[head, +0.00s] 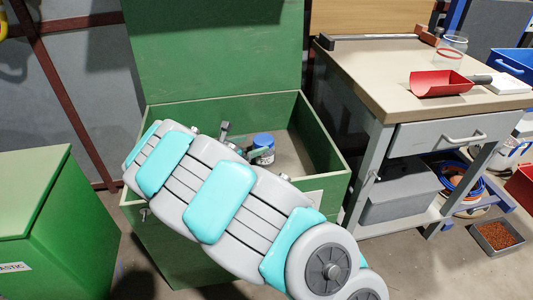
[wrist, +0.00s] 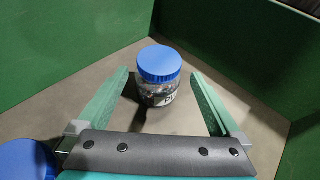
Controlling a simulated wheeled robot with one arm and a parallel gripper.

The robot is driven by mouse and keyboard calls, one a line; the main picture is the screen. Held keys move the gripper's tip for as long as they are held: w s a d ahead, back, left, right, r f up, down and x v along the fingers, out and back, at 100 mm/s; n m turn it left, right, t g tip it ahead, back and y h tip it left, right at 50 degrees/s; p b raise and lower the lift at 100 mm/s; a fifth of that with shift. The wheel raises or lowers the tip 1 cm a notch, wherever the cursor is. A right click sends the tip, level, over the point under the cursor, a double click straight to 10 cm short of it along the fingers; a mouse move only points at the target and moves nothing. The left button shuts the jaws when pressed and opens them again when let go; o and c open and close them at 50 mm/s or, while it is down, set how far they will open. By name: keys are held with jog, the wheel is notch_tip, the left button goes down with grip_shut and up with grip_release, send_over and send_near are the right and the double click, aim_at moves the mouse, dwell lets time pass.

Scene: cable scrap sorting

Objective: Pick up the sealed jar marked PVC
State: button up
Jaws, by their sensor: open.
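A clear jar with a blue screw lid (wrist: 160,64) stands upright on the floor of a green chest. Its white label shows letters starting with "P"; the rest is cut off from view. The jar also shows in the head view (head: 264,142), partly hidden behind my gripper. My gripper (wrist: 160,79) is open, with one green finger on each side of the jar. The jar stands between and slightly beyond the fingertips, and I see no clear contact.
The green chest (head: 322,135) is open, its lid raised at the back, and its walls surround my gripper. Another blue round top (wrist: 27,160) sits at the lower left of the wrist view. A workbench (head: 375,65) with a red scoop (head: 440,84) stands right.

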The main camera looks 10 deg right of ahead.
aim_at(259, 143)
jog(key=x, duration=0.7)
jog(key=shift+w+d+f, duration=0.1)
jog(key=shift+w+f, duration=0.1)
jog(key=shift+f, duration=0.15)
jog(key=c, duration=1.2)
jog(key=shift+c, duration=0.2)
